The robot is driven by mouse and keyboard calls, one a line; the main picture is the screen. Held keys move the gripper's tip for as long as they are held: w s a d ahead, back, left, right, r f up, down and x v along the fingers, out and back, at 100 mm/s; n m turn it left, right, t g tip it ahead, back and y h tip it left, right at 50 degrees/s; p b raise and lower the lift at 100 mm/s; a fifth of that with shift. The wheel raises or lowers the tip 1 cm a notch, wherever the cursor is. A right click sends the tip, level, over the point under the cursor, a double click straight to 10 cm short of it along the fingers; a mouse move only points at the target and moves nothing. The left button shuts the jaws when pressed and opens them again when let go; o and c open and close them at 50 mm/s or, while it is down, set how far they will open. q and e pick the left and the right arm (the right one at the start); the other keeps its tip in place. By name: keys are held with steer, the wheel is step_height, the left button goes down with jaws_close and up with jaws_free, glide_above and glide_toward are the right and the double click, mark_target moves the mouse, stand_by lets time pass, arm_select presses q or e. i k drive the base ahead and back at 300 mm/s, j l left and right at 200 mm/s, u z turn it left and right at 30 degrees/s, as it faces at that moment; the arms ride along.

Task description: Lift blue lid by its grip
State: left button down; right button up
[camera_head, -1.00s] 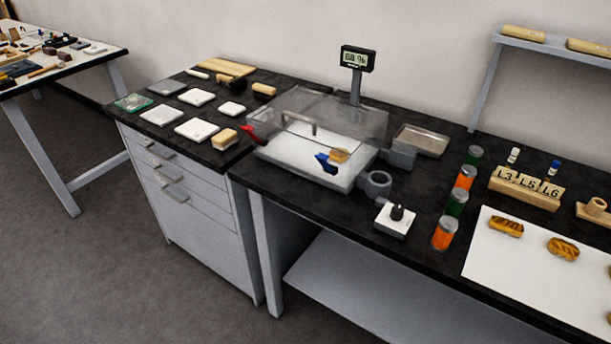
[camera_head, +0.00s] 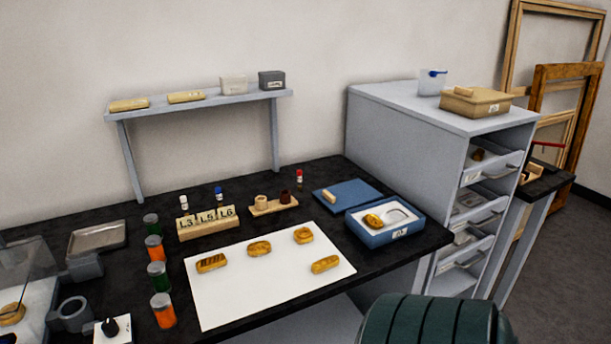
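The blue lid (camera_head: 356,193) lies flat on the black bench top, behind the white sheet and to the left of a blue box. A small pale wooden grip (camera_head: 329,196) stands near the lid's left end. The blue box (camera_head: 403,234) is open at the bench's right end. In its white lining are a gilt piece (camera_head: 373,220) and a pale curved shape too small to make out. Neither of my grippers is in view.
A white sheet (camera_head: 230,300) with several gilt pieces lies in front. A labelled wooden block (camera_head: 208,230) and a wooden holder (camera_head: 273,206) stand left of the lid. A grey drawer cabinet (camera_head: 400,140) stands right. A dark green ribbed thing (camera_head: 435,322) fills the lower right foreground.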

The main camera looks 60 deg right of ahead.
mark_target(349, 195)
steer(key=z, duration=2.2)
steer(key=i+l, duration=0.2)
steer(key=l, duration=0.2)
steer(key=i+l, duration=0.2)
steer(key=l, duration=0.2)
steer(key=i+l, duration=0.15)
steer(key=l, duration=0.2)
steer(key=i+l, duration=0.2)
steer(key=l, duration=0.2)
